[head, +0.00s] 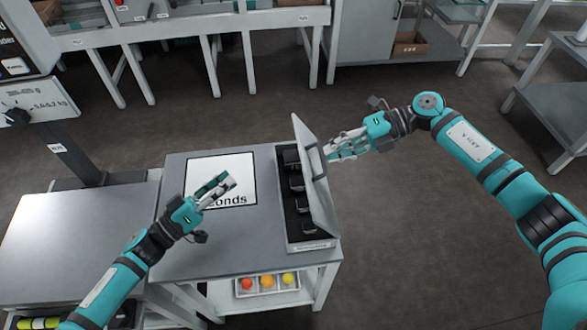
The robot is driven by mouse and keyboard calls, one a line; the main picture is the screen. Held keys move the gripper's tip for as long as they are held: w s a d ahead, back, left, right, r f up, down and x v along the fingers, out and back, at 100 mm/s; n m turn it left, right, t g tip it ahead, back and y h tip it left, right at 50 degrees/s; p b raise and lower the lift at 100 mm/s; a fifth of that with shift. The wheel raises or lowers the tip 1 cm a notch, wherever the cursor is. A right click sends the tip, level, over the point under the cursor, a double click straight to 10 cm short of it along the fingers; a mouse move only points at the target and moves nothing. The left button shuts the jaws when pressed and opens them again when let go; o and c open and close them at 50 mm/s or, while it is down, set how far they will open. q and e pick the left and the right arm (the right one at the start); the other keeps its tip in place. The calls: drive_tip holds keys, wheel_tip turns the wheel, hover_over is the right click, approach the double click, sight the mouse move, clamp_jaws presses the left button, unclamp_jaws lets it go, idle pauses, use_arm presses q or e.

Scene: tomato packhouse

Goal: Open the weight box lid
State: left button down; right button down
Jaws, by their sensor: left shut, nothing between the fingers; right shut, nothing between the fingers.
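The weight box (310,244) stands on the right end of a small grey table. Its grey lid (316,187) stands raised along the right side, tilted up from the box. Several dark weights (296,182) sit in a row inside. My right gripper (328,152) is shut and empty at the lid's right side, close to its far upper part; I cannot tell if it touches. My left gripper (230,182) is shut and empty, above a white panel lettered "conds" (240,165), left of the box.
The small table (200,262) has a lower shelf with a tray of red, orange and yellow balls (267,283). A scale with a display post (80,150) stands at left. Long benches (200,27) line the back. Shelving (548,110) stands at right. The floor between is clear.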

use_arm(q)
drive_tip(key=s+d+n+t+y, duration=0.1)
drive_tip(key=d+n, duration=0.2)
drive_tip(key=n, duration=0.2)
drive_tip(key=s+d+f+n+t+y, duration=0.1)
drive_tip(key=s+d+n+t, duration=0.1)
drive_tip(key=n, duration=0.4)
drive_tip(key=s+d+f+n+t, duration=0.1)
drive_tip(key=d+n+t, duration=0.1)
drive_tip(key=d+n, duration=0.3)
drive_tip(key=shift+s+f+n+y, duration=0.2)
drive_tip(key=shift+s+n+y, duration=0.2)
drive_tip(key=shift+w+d, duration=0.1)
drive_tip(key=shift+d, duration=0.15)
drive_tip(key=x, duration=0.9)
drive_tip(key=shift+d, duration=0.1)
